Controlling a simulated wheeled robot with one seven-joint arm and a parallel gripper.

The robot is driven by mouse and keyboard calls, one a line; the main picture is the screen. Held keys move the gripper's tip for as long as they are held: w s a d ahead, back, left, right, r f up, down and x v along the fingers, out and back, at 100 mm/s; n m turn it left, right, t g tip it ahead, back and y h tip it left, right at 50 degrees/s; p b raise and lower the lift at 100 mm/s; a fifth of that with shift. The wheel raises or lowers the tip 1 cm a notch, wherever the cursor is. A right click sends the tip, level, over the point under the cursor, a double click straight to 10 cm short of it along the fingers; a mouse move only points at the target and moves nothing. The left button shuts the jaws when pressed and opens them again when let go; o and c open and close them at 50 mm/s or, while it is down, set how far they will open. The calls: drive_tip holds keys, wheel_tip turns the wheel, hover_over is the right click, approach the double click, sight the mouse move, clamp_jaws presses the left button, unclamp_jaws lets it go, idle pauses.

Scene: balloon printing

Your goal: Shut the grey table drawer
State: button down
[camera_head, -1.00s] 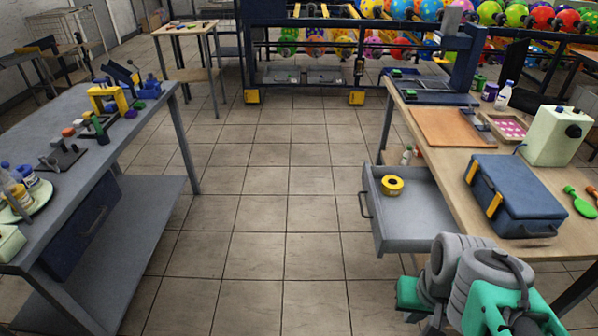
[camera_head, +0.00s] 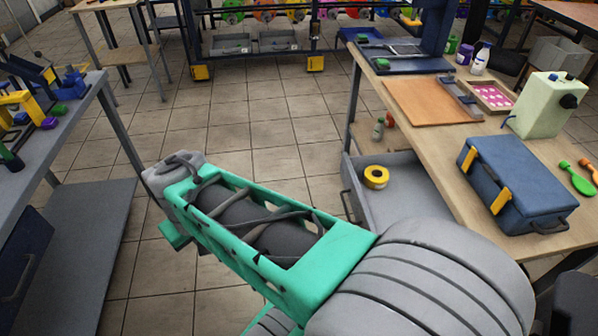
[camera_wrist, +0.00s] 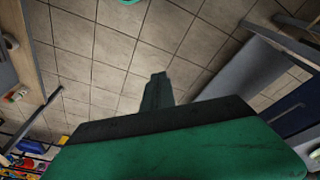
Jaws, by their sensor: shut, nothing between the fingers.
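The grey table drawer (camera_head: 412,188) hangs open under the wooden table on the right in the head view. A yellow tape roll (camera_head: 376,177) lies inside it. The drawer's handle (camera_head: 346,204) shows at its left front, and my arm hides its near part. My gripper (camera_wrist: 157,78) shows in the wrist view as one dark green, closed pair of fingers pointing out over the tiled floor, with nothing held. In the head view my arm reaches left across the aisle in front of the drawer, and the fingers cannot be made out. I cannot identify the drawer in the wrist view.
The wooden table (camera_head: 448,177) carries a blue toolbox (camera_head: 515,185), a pale green canister (camera_head: 545,104) and an orange-brown board (camera_head: 430,102). A grey workbench (camera_head: 75,128) stands at the left. The tiled floor (camera_head: 240,125) between them is clear. A balloon rack stands at the back.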

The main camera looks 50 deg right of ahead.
drive_tip(key=w+d+f+m+h+b, duration=0.2)
drive_tip(key=d+f+m+b, duration=0.1)
drive_tip(key=d, duration=0.8)
drive_tip(key=m+g+h+b, duration=0.3)
drive_tip(key=m+h+b, duration=0.1)
drive_tip(key=m+b, duration=0.25)
approach(345, 182)
wheel_tip(345, 182, down, 3)
drive_tip(key=w+a, duration=0.1)
drive_tip(key=w, duration=0.2)
drive_tip(key=shift+n, duration=0.35)
drive_tip(key=s+d, duration=0.1)
drive_tip(key=s+d+f+b, duration=0.1)
drive_tip(key=s+d, duration=0.1)
drive_tip(key=shift+s+d, duration=0.1)
drive_tip(key=shift+d, duration=0.05)
drive_tip(key=shift+s+d, duration=0.1)
